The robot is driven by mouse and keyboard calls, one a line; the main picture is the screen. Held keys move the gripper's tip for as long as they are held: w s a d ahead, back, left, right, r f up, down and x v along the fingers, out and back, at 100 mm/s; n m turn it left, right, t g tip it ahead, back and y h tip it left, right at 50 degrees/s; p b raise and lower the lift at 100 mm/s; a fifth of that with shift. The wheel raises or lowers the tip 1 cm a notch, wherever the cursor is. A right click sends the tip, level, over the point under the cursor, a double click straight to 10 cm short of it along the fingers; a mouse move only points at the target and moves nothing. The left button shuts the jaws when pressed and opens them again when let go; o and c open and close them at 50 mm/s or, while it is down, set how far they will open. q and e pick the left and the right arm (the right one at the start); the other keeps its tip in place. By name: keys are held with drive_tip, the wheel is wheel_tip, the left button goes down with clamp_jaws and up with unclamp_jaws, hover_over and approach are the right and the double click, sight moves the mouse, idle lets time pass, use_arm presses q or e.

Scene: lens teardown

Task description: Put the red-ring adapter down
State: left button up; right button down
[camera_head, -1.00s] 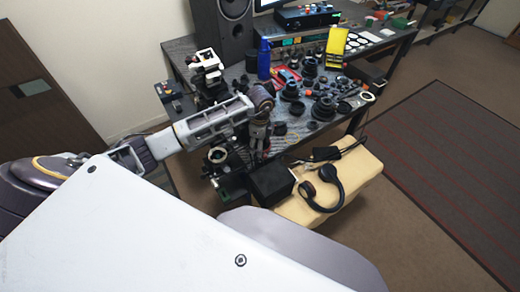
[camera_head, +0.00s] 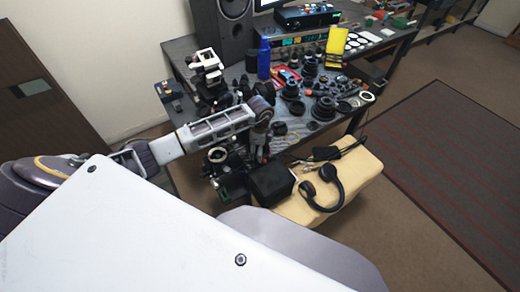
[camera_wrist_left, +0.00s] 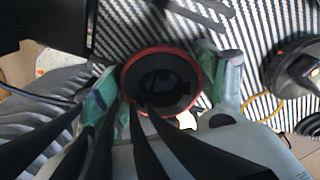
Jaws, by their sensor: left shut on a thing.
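The red-ring adapter (camera_wrist_left: 188,59) is a dark round part with a red rim, seen from its open end in the left wrist view. My left gripper (camera_wrist_left: 162,88) is shut on it, with a green-padded finger on either side. In the head view the left gripper (camera_head: 261,152) hangs at the near edge of the cluttered table, and the adapter cannot be made out there. A striped surface shows behind the adapter in the wrist view. Whether the adapter touches it cannot be told. My right gripper is not in view.
The table (camera_head: 180,48) holds several dark lens parts, a blue bottle (camera_head: 264,60) and a yellow object (camera_head: 336,45). A black box (camera_head: 271,184) and headphones (camera_head: 335,188) lie on a cream seat in front. A dark round part (camera_wrist_left: 292,65) lies right of the adapter.

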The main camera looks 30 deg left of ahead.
use_arm(q)
drive_tip(key=o, duration=1)
drive_tip(key=shift+o, duration=0.2)
drive_tip(key=shift+r, duration=2.75)
wheel_tip(320, 180, up, 7)
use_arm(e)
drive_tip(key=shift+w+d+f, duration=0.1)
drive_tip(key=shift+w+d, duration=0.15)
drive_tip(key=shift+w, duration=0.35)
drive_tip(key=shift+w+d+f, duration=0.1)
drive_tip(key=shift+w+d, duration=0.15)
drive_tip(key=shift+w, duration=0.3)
